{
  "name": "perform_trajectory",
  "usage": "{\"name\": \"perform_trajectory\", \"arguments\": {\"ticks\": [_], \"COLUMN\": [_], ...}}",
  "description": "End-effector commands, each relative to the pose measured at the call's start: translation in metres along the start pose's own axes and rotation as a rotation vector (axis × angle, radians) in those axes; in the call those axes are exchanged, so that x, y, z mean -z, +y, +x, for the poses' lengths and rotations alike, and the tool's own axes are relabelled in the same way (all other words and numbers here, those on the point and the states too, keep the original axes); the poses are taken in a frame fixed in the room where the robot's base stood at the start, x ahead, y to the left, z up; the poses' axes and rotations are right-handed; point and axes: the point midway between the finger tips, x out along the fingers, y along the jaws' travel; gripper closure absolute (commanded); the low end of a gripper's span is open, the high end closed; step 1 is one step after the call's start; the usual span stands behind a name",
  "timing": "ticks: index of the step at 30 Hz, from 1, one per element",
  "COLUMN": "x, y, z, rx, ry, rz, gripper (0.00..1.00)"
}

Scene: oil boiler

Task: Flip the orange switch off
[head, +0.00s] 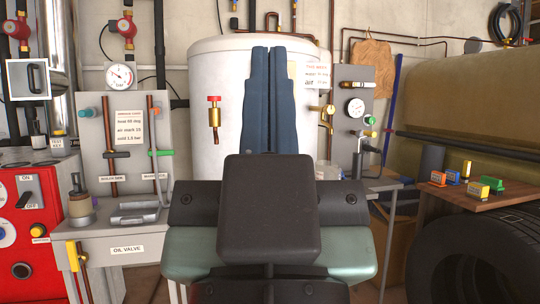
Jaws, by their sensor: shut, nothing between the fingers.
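My gripper (268,52) points away from me in the middle of the head view. Its two long dark blue fingers lie side by side, shut, with nothing between them, in front of the white tank (225,70). No clearly orange switch can be picked out. A switch plate (28,188) marked ON and OFF sits on the red panel (20,245) at far left, with a dark lever; its setting is hard to tell. My gripper is well to the right of this panel and apart from it. My dark wrist hides the middle of the scene.
A grey panel (128,178) with pipes, a gauge and valve handles stands left of the tank. A grey gauge box (352,75) is right of it. A wooden table (478,198) with small colored blocks and a tire (480,255) are at right.

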Motion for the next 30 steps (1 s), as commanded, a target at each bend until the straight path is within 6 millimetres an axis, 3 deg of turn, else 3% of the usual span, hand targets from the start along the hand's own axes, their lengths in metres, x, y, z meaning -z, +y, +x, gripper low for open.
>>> {"name": "perform_trajectory", "arguments": {"ticks": [1,30], "x": [0.018,0.24], "y": [0.0,0.0], "z": [0.019,0.252], "rx": [0.0,0.002], "ry": [0.001,0.001], "rz": [0.0,0.001], "gripper": [1.0,1.0]}}
